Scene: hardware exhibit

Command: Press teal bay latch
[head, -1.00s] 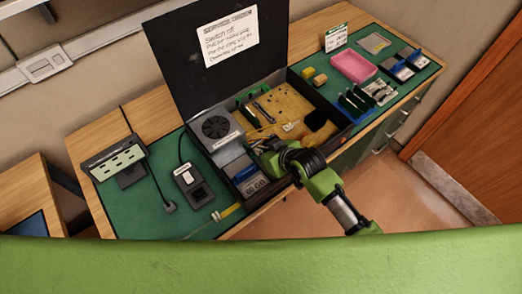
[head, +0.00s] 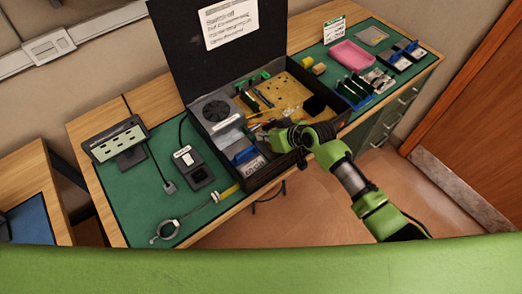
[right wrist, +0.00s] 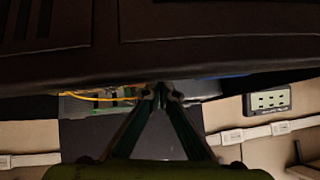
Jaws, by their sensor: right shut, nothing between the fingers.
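An open black equipment case (head: 215,143) stands on the bench with its lid raised. Inside are a grey fan unit (head: 217,112), a tan circuit board (head: 290,93), and a bay with a blue part (head: 244,156) at the near left corner. I cannot make out a clearly teal latch; the blue part may be it. My right gripper (head: 264,134) is shut and empty, over the case's near side, just right of the blue part; contact cannot be told. In the right wrist view its fingertips (right wrist: 161,95) meet below a dark surface. My left gripper is out of view.
A black device (head: 193,168), a small display stand (head: 118,141) and a strap with a ring (head: 166,230) are at left.

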